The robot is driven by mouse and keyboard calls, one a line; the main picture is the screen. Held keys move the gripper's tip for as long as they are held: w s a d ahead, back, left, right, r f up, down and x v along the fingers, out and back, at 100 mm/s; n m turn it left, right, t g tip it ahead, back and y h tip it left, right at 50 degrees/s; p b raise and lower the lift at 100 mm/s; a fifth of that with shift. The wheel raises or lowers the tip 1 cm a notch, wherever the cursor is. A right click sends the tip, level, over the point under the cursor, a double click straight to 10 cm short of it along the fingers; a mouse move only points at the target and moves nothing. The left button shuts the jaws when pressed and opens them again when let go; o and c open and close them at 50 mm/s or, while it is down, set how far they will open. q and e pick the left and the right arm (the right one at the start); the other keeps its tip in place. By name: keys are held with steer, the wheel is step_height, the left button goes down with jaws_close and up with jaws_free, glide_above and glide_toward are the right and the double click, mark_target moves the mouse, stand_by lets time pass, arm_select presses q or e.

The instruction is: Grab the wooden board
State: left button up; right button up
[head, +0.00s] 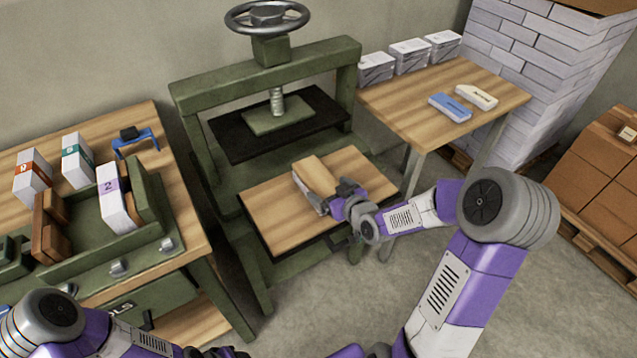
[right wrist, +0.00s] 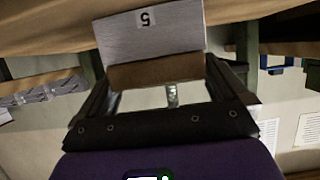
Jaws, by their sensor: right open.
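A small wooden board (head: 316,174) lies on top of a white paper stack (head: 309,197) on the press bed. In the right wrist view the board's brown edge (right wrist: 157,70) shows against the white stack marked "5" (right wrist: 150,32). My right gripper (head: 335,199) is at the near right end of the stack. Its fingers are open, with the board's edge showing between them; I cannot tell whether they touch it. My left arm comes in at the bottom left; only dark parts near its end show at the bottom edge, and its fingers cannot be made out.
The green press frame (head: 186,98) and its dark plate (head: 228,143) stand above and behind the bed's wooden top (head: 270,220). A left table (head: 147,112) holds numbered white blocks and a green fixture. A right table (head: 403,107) carries paper stacks and two small boxes.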

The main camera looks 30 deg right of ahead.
steer(key=shift+w, duration=0.2)
steer(key=c, duration=0.9)
